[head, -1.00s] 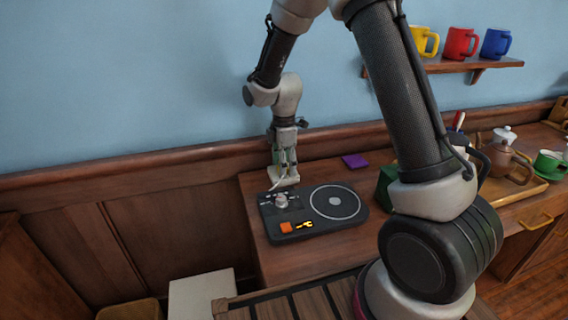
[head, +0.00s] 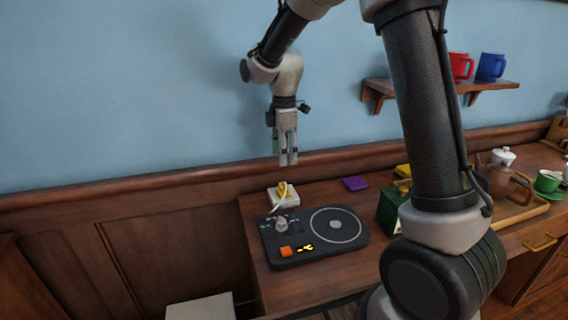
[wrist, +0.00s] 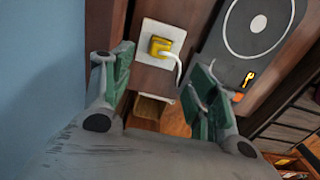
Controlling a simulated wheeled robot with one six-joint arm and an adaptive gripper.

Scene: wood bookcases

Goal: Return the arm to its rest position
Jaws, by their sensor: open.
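My gripper (head: 288,160) hangs pointing down in the air above the back of the wooden counter, near the wall. It is open and empty; in the wrist view its two green-padded fingers (wrist: 160,90) stand apart with nothing between them. Below it a white square box (head: 274,196) with a yellow plug on top sits on the counter, apart from the fingers. It also shows in the wrist view (wrist: 146,48), with a white cord curving from the yellow plug (wrist: 160,46).
A black hotplate-like unit (head: 312,236) with a round plate, knob and orange button lies in front of the white box. A purple pad (head: 355,183), a dark green box (head: 391,209) and a tray with a brown pot (head: 500,180) stand rightward. A mug shelf (head: 440,88) is on the wall.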

